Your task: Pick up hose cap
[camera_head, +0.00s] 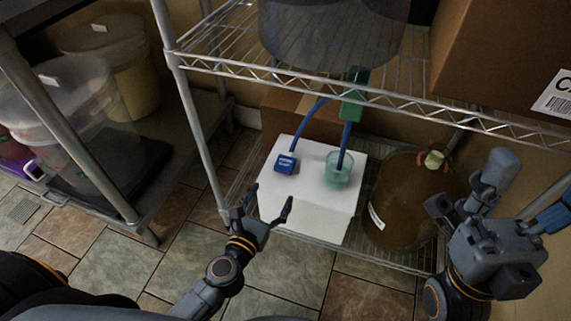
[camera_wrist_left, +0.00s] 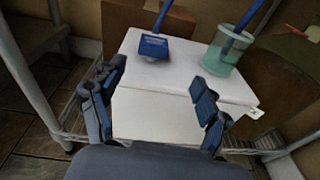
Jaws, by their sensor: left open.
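The hose cap (camera_head: 286,163) is a small blue block at the lower end of a blue hose, resting on top of a white box (camera_head: 305,215). In the left wrist view the cap (camera_wrist_left: 153,46) lies ahead of the fingers, on the far part of the box top. My left gripper (camera_head: 268,197) is open and empty at the near left edge of the box, apart from the cap; its spread fingers also show in the wrist view (camera_wrist_left: 157,75). My right gripper (camera_head: 468,190) is at the right; its jaws are unclear.
A greenish cup (camera_head: 338,170) with a blue tube in it stands right of the cap. A brown vessel (camera_head: 405,205) stands right of the box. A wire shelf (camera_head: 300,82) with a large bucket (camera_head: 330,30) and cardboard box hangs above. Metal posts flank the left side.

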